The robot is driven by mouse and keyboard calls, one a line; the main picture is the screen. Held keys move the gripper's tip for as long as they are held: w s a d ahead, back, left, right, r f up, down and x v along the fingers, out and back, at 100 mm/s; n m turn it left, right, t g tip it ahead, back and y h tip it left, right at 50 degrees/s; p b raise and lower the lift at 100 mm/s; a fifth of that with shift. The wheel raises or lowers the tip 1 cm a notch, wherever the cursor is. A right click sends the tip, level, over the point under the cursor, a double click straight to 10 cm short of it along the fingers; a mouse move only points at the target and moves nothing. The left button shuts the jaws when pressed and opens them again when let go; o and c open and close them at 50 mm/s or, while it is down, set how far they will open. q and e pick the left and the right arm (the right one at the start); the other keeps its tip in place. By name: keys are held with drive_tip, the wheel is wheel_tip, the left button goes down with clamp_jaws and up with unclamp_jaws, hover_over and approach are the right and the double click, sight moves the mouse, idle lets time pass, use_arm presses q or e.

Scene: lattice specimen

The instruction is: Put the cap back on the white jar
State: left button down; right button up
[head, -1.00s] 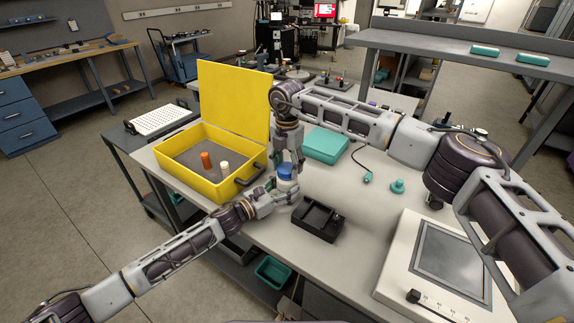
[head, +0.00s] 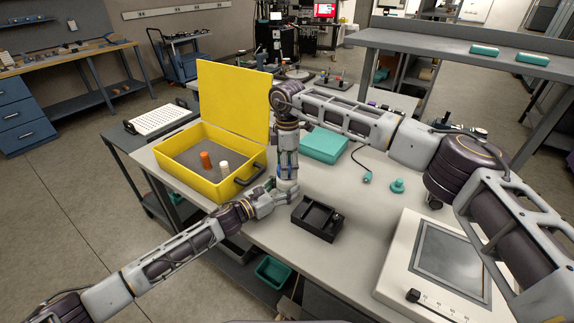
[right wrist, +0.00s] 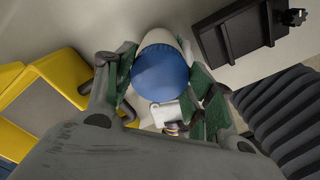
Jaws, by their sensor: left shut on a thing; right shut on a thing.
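The blue cap (right wrist: 160,74) lies between the green pads of my right gripper (right wrist: 162,80) in the right wrist view, which is shut on it. The white jar (right wrist: 158,37) shows behind the cap, with the cap over its top. Whether the cap is fully seated cannot be told. My left gripper (head: 278,196) reaches in from the left, shut on the upright jar low down. Its fingers partly cover the jar.
The open yellow case (head: 197,190) with orange and white cylinders stands left of the jar. A black tray (head: 318,218) lies just to the right. A teal box (head: 324,146) is behind, and a flat-screen device (head: 452,262) is at the right. Bare table lies beyond the black tray.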

drive_tip(key=m, duration=0.4)
drive_tip(key=shift+r, duration=0.1)
drive_tip(key=shift+m, duration=1.8)
drive_tip(key=o, duration=0.8)
drive_tip(key=shift+r, duration=2.2)
